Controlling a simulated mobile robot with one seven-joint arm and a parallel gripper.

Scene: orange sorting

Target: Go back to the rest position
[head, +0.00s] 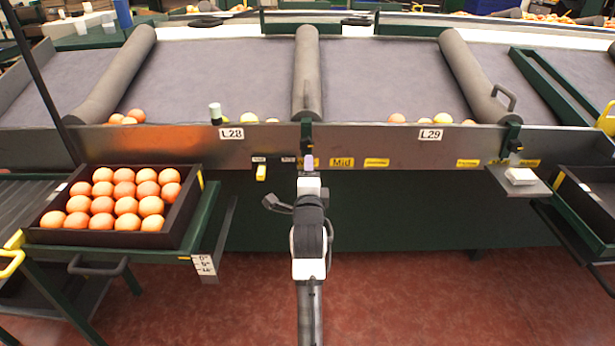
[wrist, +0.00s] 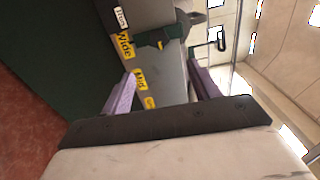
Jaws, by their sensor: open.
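My gripper (head: 308,163) is in the middle of the head view, in front of the metal front rail between the labels L28 and L29. In the wrist view, the two purple fingers of my gripper (wrist: 160,92) stand wide apart with nothing between them. The metal rail (wrist: 172,75) with yellow labels shows beyond the fingers. My arm reaches up from the bottom centre of the head view.
A dark tray (head: 180,230) of several oranges stands on a green stand at left. Sloped grey bins (head: 385,75) hold a few oranges and yellowish fruits behind the rail (head: 390,140). Another tray (head: 590,205) is at far right. The red floor (head: 420,300) in front is clear.

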